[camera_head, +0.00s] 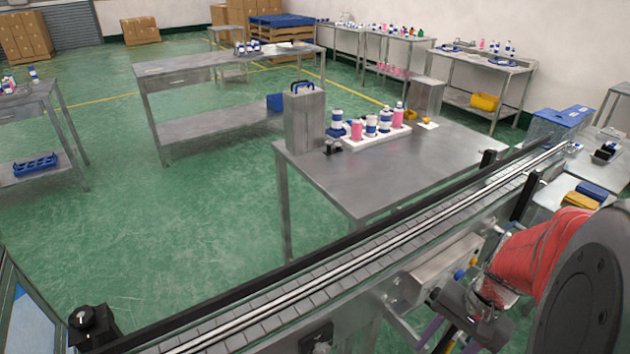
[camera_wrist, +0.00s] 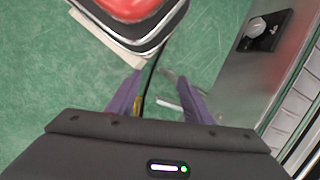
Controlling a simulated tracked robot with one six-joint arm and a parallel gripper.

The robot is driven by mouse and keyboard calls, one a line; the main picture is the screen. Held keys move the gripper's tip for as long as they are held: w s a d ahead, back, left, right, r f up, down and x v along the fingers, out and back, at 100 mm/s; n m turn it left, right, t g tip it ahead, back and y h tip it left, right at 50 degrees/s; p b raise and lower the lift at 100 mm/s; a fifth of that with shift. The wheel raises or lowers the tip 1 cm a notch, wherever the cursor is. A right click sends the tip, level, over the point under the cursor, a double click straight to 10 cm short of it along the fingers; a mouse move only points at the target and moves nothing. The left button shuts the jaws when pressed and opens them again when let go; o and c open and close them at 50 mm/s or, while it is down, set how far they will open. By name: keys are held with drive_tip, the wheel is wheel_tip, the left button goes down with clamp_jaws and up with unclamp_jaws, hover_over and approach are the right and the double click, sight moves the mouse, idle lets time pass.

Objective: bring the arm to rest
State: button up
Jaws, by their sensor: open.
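My gripper (camera_head: 452,338) is low at the bottom right of the head view, on the near side of the conveyor (camera_head: 330,268) and below its belt. My arm shows as a red-covered link beside it. In the wrist view my gripper (camera_wrist: 160,98) has its two purple fingers apart, with green floor showing between them. Nothing is between the fingers. The fingertips are partly cut off by the lower edge of the head view.
The conveyor's metal side runs close by at the right of the wrist view, with a black switch plate (camera_wrist: 265,32). Beyond the conveyor stands a steel table (camera_head: 385,165) with a white tray (camera_head: 372,136) of bottles. Open green floor (camera_head: 170,220) lies at left.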

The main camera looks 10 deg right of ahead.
drive_tip(key=w+a+r+n+t+h, duration=0.2)
drive_tip(key=w+a+r+n+t, duration=0.2)
drive_tip(key=a+r+n, duration=0.7)
drive_tip(key=shift+w+a+r+t+h, duration=0.3)
drive_tip(key=shift+a+r+t, duration=0.5)
drive_tip(key=shift+a+r, duration=1.85)
drive_tip(key=shift+s+a+f, duration=0.1)
drive_tip(key=shift+f, duration=0.05)
